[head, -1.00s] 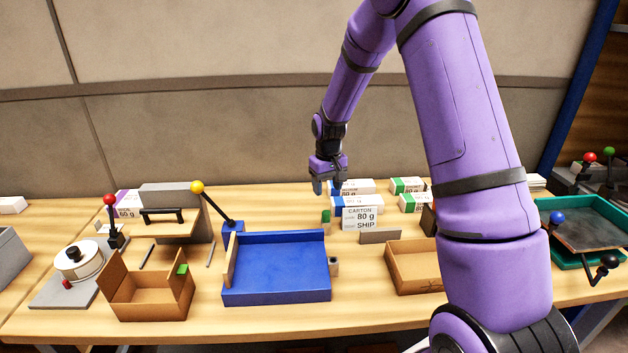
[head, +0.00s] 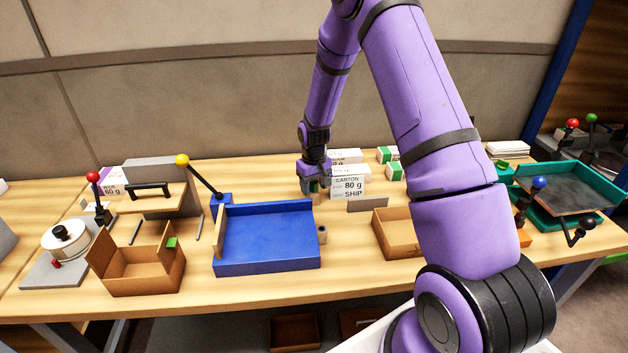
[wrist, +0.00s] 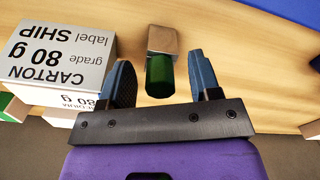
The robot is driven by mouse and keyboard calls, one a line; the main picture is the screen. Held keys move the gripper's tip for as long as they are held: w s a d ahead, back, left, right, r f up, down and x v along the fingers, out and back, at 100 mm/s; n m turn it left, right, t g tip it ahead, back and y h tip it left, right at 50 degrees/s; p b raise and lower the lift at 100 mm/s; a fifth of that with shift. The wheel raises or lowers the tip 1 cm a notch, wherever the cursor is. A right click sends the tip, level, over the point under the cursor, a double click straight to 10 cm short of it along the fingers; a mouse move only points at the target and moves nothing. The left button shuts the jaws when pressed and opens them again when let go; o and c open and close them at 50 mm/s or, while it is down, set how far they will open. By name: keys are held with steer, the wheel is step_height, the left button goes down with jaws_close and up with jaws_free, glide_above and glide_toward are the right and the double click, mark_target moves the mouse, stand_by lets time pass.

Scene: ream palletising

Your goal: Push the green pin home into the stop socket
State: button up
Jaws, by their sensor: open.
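The green pin (wrist: 159,76) shows in the wrist view between my two blue fingers. It meets a small brownish block (wrist: 163,40); how deep it sits there I cannot tell. My gripper (head: 313,186) is open, with a finger on either side of the pin and a visible gap to each. In the head view my fingers mostly hide the pin. A small grey-brown block with a dark opening (head: 322,235) stands at the right side of the blue tray (head: 265,268); I cannot tell whether it is the stop socket.
A white carton labelled 80 g SHIP (head: 348,188) stands close to the right of my gripper in the head view. A low grey plate (head: 367,204) and an open cardboard box (head: 398,245) lie further right. A yellow-knobbed lever (head: 183,161) stands left.

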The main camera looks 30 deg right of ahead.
mark_target(314, 182)
jaws_close()
steer(key=shift+r, duration=2.75)
steer(key=shift+r, duration=0.15)
steer(key=shift+r, duration=1.9)
